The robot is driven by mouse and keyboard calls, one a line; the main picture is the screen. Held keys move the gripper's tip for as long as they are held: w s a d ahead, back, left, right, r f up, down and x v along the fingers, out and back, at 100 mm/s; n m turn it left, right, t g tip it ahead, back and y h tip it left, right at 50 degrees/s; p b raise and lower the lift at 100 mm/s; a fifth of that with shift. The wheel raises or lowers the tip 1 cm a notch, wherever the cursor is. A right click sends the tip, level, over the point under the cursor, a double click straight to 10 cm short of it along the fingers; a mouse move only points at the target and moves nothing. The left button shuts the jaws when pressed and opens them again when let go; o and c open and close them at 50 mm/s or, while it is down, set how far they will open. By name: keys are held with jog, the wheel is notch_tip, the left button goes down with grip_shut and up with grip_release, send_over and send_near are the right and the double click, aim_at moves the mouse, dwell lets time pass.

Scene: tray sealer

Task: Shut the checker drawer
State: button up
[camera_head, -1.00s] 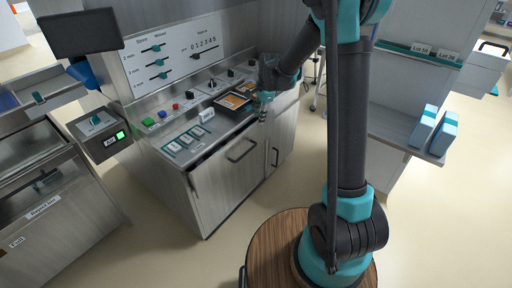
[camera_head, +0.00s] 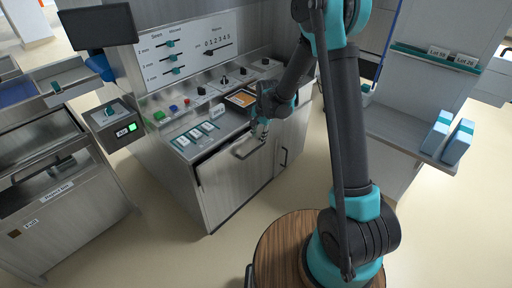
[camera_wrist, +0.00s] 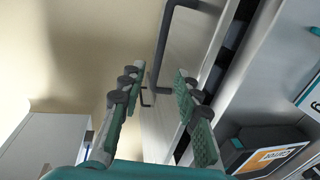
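The checker drawer (camera_head: 232,178) is the grey front panel under the control counter, with a bar handle (camera_head: 252,146) near its top. A dark gap shows between its top edge and the counter, so it stands slightly open. In the wrist view its dark handle (camera_wrist: 162,50) lies ahead, beyond the fingertips, with the gap to its right. My gripper (camera_head: 264,128) is at the top of the front, close to the handle's right end. In the wrist view my gripper (camera_wrist: 155,85) has its green-padded fingers apart with nothing between them. I cannot tell whether it touches the front.
The counter carries knobs, buttons and cards (camera_head: 195,134). A black tray with an orange label (camera_head: 241,97) sits near my wrist, and one shows at lower right in the wrist view (camera_wrist: 265,158). A reject bin (camera_head: 60,215) stands left. The floor in front is clear.

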aim_at(256, 149)
jog(key=f, duration=0.5)
jog(key=w+a+f, duration=0.1)
jog(key=f, duration=0.1)
jog(key=shift+f, duration=0.3)
grip_shut()
jog(key=shift+a, duration=0.1)
